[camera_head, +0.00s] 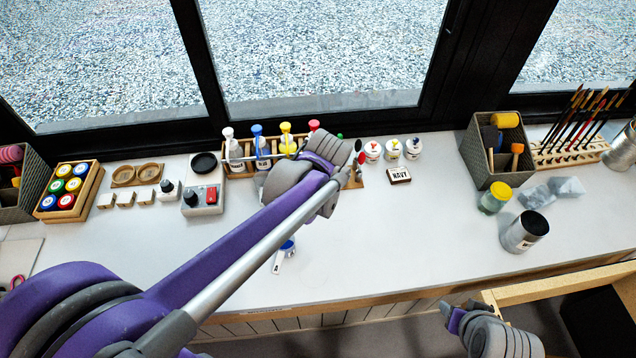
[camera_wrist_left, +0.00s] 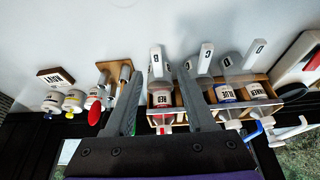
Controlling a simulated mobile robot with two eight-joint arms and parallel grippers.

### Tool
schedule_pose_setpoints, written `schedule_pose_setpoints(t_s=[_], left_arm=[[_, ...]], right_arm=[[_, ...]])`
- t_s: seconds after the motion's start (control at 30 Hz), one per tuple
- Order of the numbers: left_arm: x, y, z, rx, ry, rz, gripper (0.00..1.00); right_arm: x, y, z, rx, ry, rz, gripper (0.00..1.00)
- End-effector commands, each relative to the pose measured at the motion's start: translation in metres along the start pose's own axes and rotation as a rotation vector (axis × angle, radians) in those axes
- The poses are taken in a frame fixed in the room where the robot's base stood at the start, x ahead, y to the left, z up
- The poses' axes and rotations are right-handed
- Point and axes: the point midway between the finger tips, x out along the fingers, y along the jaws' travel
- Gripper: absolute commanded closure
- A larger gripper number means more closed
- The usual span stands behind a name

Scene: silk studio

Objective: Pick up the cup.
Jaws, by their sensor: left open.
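I cannot tell for certain which thing is the cup. A dark-topped metal tumbler (camera_head: 523,232) stands on the right of the bench. A blue and white scoop-like piece (camera_head: 284,254) lies alone at mid-bench, just right of my left arm. Several small white pots (camera_head: 392,149) with coloured marks stand at the back; they also show in the left wrist view (camera_wrist_left: 73,101). My left gripper (camera_wrist_left: 160,72) is open and empty, with a red-labelled bottle (camera_wrist_left: 162,97) seen between its fingers, beyond them. In the head view my wrist hides its fingertips.
A wooden bottle rack (camera_head: 240,172) stands by the window, behind my left wrist. A grey bin (camera_head: 497,150), a brush stand (camera_head: 575,153) and a yellow-lidded jar (camera_head: 495,198) are at the right. The bench middle (camera_head: 400,230) is clear.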

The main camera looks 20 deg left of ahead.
Motion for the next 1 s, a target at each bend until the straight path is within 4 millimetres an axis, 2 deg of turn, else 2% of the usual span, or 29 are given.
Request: schedule_pose_setpoints(t_s=[0.03, 0.27, 0.6, 0.87, 1.0], left_arm=[[0.009, 0.0, 0.0, 0.0, -0.001, -0.001, 0.45], [0.026, 0.001, -0.001, 0.002, 0.0, 0.001, 0.45], [0.07, 0.004, -0.005, 0.001, 0.0, 0.002, 0.45], [0.073, 0.004, -0.004, 0.002, 0.0, 0.002, 0.45], [0.072, 0.005, -0.004, 0.002, 0.0, 0.002, 0.67]], right_arm=[[0.001, 0.0, 0.002, 0.0, -0.001, 0.0, 0.5], [0.002, 0.0, 0.002, 0.0, -0.002, 0.0, 0.5], [0.003, 0.0, 0.003, 0.0, -0.003, 0.0, 0.5], [0.003, 0.0, 0.003, 0.0, -0.003, 0.0, 0.5], [0.003, 0.0, 0.003, 0.0, -0.003, 0.0, 0.5]])
